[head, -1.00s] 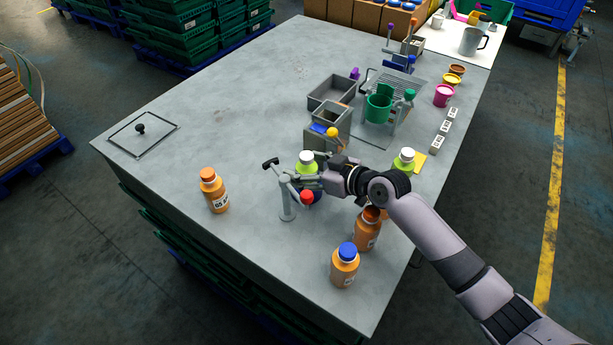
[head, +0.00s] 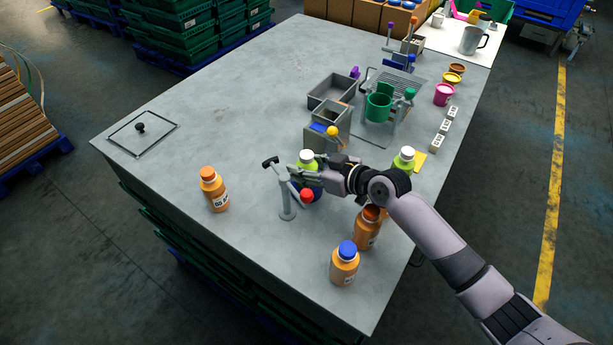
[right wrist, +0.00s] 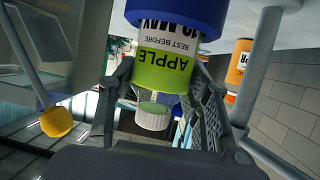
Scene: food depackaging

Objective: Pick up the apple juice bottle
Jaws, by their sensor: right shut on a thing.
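The apple juice bottle (head: 307,157) has a white cap and a green upper part. My left gripper is not in view.
A lever post (head: 287,208) and a red knob (head: 307,196) stand close to the bottle. Orange bottles (head: 214,190) (head: 345,265) stand nearby, and another green bottle (head: 404,160) is behind my arm. Grey bins (head: 330,92) are farther back.

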